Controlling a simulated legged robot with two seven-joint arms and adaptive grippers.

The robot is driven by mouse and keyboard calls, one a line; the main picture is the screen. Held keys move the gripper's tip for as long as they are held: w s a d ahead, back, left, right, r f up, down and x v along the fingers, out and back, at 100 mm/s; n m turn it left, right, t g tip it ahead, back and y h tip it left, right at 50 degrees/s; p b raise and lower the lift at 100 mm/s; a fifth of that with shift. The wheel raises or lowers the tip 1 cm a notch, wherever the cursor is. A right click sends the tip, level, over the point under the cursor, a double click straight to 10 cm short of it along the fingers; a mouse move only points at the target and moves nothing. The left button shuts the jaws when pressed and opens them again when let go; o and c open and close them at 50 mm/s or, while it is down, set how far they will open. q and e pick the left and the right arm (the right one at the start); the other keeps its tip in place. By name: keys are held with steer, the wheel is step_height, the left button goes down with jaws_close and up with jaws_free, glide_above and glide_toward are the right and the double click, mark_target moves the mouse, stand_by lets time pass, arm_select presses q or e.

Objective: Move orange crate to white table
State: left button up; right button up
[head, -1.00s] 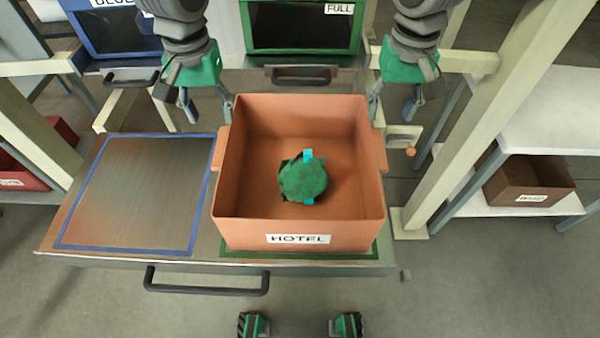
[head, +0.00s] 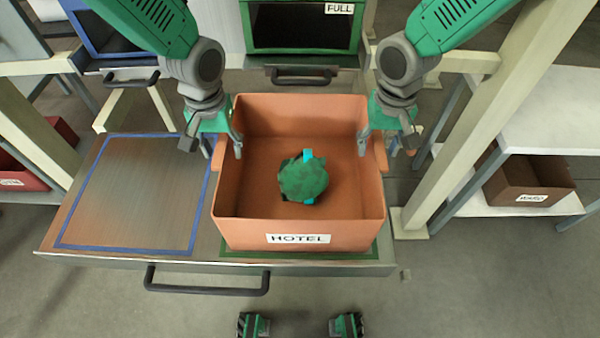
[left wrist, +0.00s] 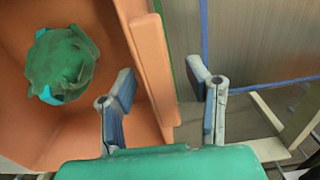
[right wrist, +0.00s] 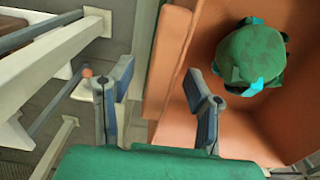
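The orange crate (head: 300,238) labelled HOTEL sits on the right part of a metal drawer shelf, over a green outline. A green sling bag (head: 303,180) with cyan parts lies inside it. My left gripper (head: 225,148) is open at the crate's left wall, and in the left wrist view its fingers (left wrist: 165,95) are on either side of the wall's rim. My right gripper (head: 377,148) is open at the right wall, and in the right wrist view its fingers (right wrist: 160,100) are on either side of that rim. I cannot tell whether the fingers touch the walls.
A blue-outlined area (head: 140,195) left of the crate is empty. A white table (head: 555,115) stands at the right behind a cream post (head: 480,110), with a brown bin (head: 530,185) on its lower shelf. A red bin (head: 40,165) is at far left.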

arm_select(q)
jaws_close()
arm_select(e)
jaws_close()
arm_select(q)
steer(key=shift+a+r, duration=0.1)
steer(key=shift+r, duration=0.05)
arm_select(e)
steer(key=shift+d+r, duration=0.1)
steer(key=shift+r, duration=0.05)
